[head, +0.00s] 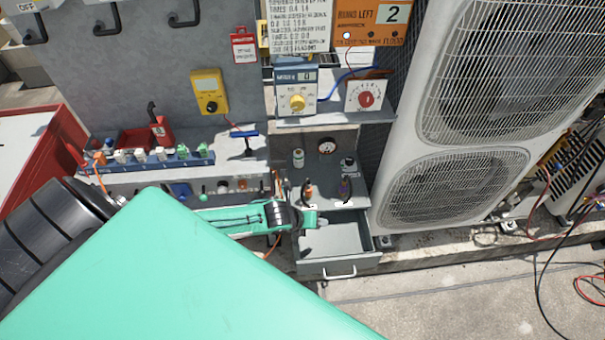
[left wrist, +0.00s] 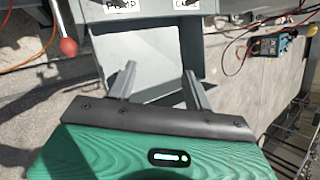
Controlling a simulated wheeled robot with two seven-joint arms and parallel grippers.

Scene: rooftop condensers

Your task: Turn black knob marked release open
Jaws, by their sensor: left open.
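I cannot make out a knob marked release in either view. Two small upright items with black parts stand at the front of the shelf above the drawer, at its left (head: 307,193) and right (head: 345,188), with white labels below them. In the left wrist view one label (left wrist: 122,5) seems to read PUMP; the other (left wrist: 187,4) is cut off. My left gripper (head: 311,218) is just in front of this shelf, at the drawer's left. Its two grey fingers (left wrist: 157,83) are apart, with nothing between them. My right gripper is not in view.
An open, empty grey drawer (head: 335,268) juts out below the shelf; it fills the upper middle of the left wrist view (left wrist: 150,55). A large white condenser (head: 400,150) stands right. A red-ended lever (left wrist: 68,46) is at left in the wrist view. Cables lie on the right.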

